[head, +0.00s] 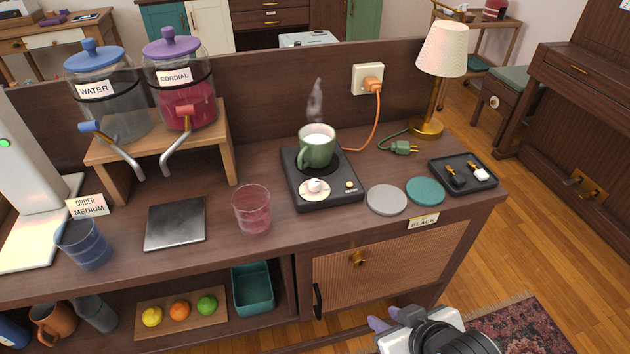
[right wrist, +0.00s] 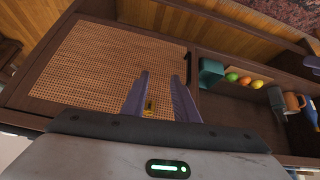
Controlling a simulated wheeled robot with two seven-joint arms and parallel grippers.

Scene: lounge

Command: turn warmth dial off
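The warmth dial (head: 314,187) is a small white knob on a pale round plate at the front of a black warmer (head: 331,201). A small amber light (head: 349,185) shows beside it. A green mug (head: 315,152) with pale liquid stands on the warmer, steaming. My right gripper (head: 378,323) is low, in front of the cabinet and well below the dial. In the right wrist view its two purple fingers (right wrist: 160,98) are apart with nothing held, facing the rattan door. The dial is not visible there. My left gripper is not in view.
An orange plug (head: 372,84) sits in the wall socket; a green plug (head: 402,148) lies loose. A pink glass (head: 252,209) stands left of the warmer, a grey disc (head: 386,199) and teal disc (head: 425,191) right. The cabinet door (head: 390,262) has a brass knob (head: 358,258).

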